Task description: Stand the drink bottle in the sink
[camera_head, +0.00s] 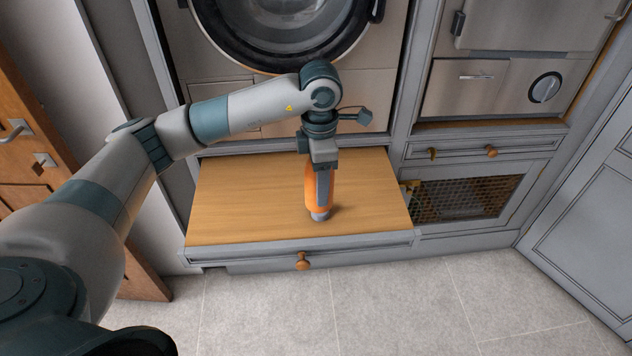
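The orange drink bottle (311,190) has a grey lower end. It appears upright on the wooden top of the pulled-out bench (240,200). My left gripper (321,180) points down over the bottle from above. A grey finger seems to lie along its front, and the other finger is hidden. I cannot tell whether the fingers are shut on it or only around it. The bottle's top is covered by the gripper. My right gripper is not in view. No sink is in view.
A round-doored machine (285,30) stands behind the bench. To the right are a steel oven-like unit (500,85), a drawer (465,150) and a mesh-fronted cabinet (465,197). A wooden door (30,140) is at the left. The tiled floor (400,310) in front is clear.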

